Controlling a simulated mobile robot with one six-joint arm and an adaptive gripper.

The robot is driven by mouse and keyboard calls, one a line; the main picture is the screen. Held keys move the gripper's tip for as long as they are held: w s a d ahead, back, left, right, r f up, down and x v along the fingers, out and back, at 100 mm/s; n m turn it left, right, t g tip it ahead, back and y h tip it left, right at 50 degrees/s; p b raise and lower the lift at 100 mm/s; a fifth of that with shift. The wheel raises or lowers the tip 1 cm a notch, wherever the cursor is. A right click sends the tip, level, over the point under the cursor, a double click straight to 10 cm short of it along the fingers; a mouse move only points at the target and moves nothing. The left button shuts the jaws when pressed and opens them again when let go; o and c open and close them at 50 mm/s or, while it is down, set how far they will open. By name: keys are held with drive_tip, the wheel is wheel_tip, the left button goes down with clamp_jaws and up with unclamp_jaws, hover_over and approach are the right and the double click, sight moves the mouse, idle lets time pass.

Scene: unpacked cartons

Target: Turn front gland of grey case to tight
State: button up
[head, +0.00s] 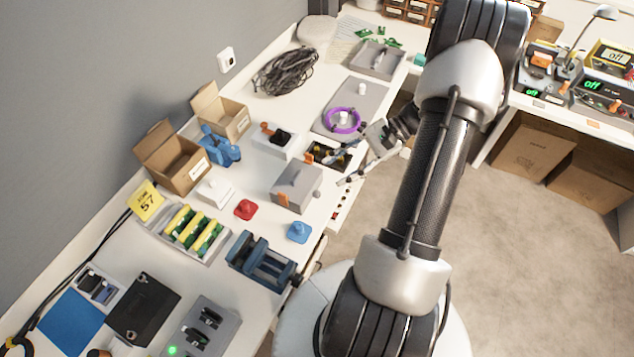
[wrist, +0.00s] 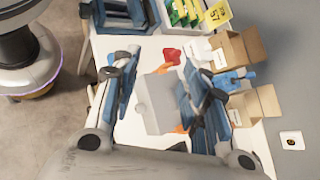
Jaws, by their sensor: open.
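The grey case (head: 291,196) is a box on the white bench, with a sloping lid-like top and orange parts at its sides. In the wrist view the grey case (wrist: 158,112) lies between my fingers, further off than their tips. My gripper (head: 345,170) is open and empty, right of and above the case. It also spans the wrist view (wrist: 160,72).
A red block (head: 245,209) and a blue block (head: 299,232) stand left and in front of the case. A blue vise (head: 262,259) is nearer. A purple ring (head: 342,121) lies behind on a grey plate. Open cartons (head: 172,160) line the wall.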

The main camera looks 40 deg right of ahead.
drive_tip(key=s+d+f+m+t, duration=0.5)
drive_tip(key=f+m+t, duration=0.1)
drive_tip(key=f, duration=0.4)
drive_tip(key=m+t+h, duration=0.4)
drive_tip(key=m+t, duration=0.2)
approach(320, 195)
drive_tip(key=x, duration=0.8)
drive_tip(key=shift+c, duration=0.3)
drive_tip(key=shift+f, duration=0.1)
clamp_jaws()
